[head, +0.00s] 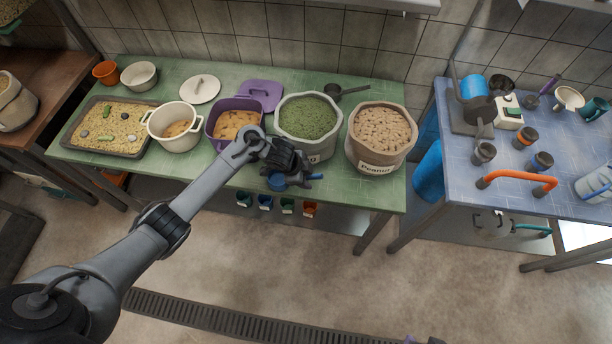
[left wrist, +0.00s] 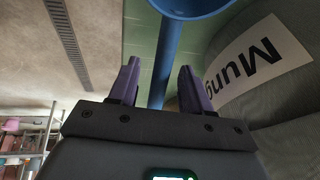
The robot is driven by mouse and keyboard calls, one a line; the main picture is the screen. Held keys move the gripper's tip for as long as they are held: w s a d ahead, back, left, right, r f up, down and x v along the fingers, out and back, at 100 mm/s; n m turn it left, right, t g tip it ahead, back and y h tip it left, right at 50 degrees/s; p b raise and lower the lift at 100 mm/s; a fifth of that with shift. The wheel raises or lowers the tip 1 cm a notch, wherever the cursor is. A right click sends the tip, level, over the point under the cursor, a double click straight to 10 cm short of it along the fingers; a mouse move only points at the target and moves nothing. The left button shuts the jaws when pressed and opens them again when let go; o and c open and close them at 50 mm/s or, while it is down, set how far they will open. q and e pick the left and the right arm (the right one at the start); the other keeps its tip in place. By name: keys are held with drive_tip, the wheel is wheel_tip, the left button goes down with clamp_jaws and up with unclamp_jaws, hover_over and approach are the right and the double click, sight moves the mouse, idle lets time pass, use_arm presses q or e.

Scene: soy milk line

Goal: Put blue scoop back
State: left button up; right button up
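The blue scoop (head: 277,183) is at the front edge of the green table, before the mung bean bag (head: 308,120); its handle end points right. In the left wrist view the scoop's handle (left wrist: 166,55) runs between the purple fingers, its bowl at the top edge. My left gripper (head: 298,178) is around the handle, with its fingers (left wrist: 160,78) apart and a gap visible beside the handle. Whether the scoop rests on the table is unclear. The mung label (left wrist: 258,62) shows close on the right. My right gripper is not in view.
Small teal, blue, green and orange containers (head: 265,203) sit below the table's front edge. A peanut bag (head: 381,137), purple pot (head: 233,119) and white pot (head: 175,127) stand on the table. A dark scoop (head: 345,91) lies behind. Open floor is in front.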

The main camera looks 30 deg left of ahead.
use_arm(q)
drive_tip(key=shift+s+r+p, duration=0.1)
drive_tip(key=shift+r+p, duration=0.2)
drive_tip(key=shift+r, duration=0.3)
drive_tip(key=p+v, duration=0.4)
drive_tip(key=v, duration=0.7)
drive_tip(key=s+d+f+n+t, duration=0.25)
drive_tip(key=s+d, duration=0.25)
drive_tip(key=d, duration=0.3)
drive_tip(key=s+a+r+n+g+y, duration=0.1)
drive_tip(key=s+n, duration=0.3)
drive_tip(key=s, duration=0.5)
drive_tip(key=s+a+r+n+g+y, duration=0.1)
drive_tip(key=s+a+r+n, duration=0.1)
drive_tip(key=s, duration=0.8)
drive_tip(key=r+n, duration=0.1)
drive_tip(key=n, duration=0.1)
drive_tip(key=shift+r+n+y, duration=0.2)
drive_tip(key=shift+n+y, duration=0.1)
drive_tip(key=shift+n, duration=0.05)
drive_tip(key=shift+a+r+g, duration=0.1)
drive_tip(key=shift+a+g, duration=0.05)
drive_tip(key=shift+g, duration=0.1)
